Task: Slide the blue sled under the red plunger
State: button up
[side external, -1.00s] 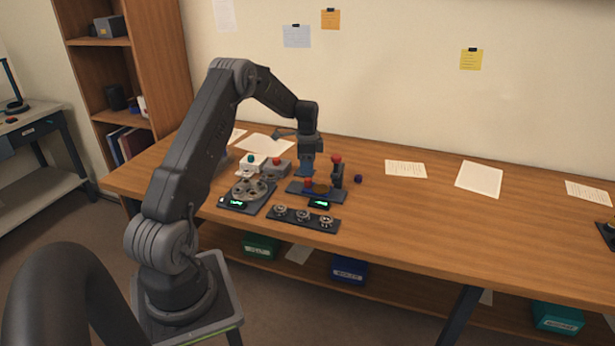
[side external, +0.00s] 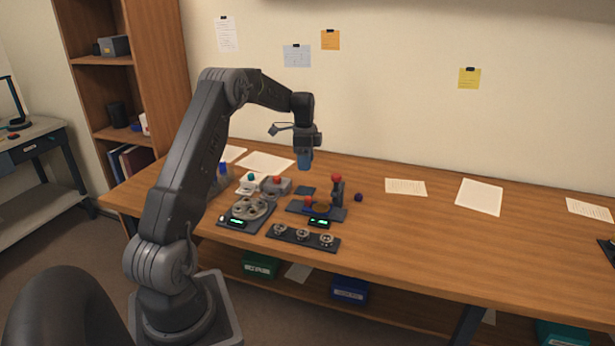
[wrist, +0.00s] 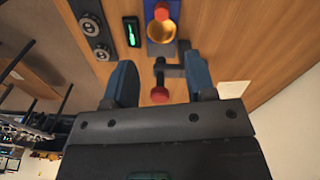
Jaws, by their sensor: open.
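The blue sled (wrist: 151,10) has a red knob (wrist: 162,12) and sits beside a gold ring (wrist: 162,32) on a dark base plate. In the side view, the sled's red knob (side external: 308,202) shows low at the left of the plate. The red plunger (side external: 337,178) tops a dark upright press at the right of the plate. It also shows in the wrist view (wrist: 159,95), apart from the sled's knob. My gripper (side external: 305,165) is open and empty, raised above the bench by the press. Its blue fingers (wrist: 161,80) flank the plunger in the wrist view, apparently without touching it.
A strip with several ring-shaped parts (side external: 303,236) lies in front. A round grey fixture (side external: 249,209) and two knobbed boxes (side external: 275,184) stand to the left. A small dark ball (side external: 359,197) lies right of the press. The bench to the right holds mostly flat papers.

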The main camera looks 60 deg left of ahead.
aim_at(308, 197)
jog(key=s+a+m+t+h, duration=0.2)
jog(key=a+m+h, duration=0.1)
jog(key=a+m, duration=0.15)
jog(key=shift+m, duration=0.35)
jog(key=x, duration=1.4)
jog(key=shift+s+d+f, duration=0.1)
jog(key=shift+d, duration=0.2)
jog(key=shift+c, duration=0.3)
grip_shut()
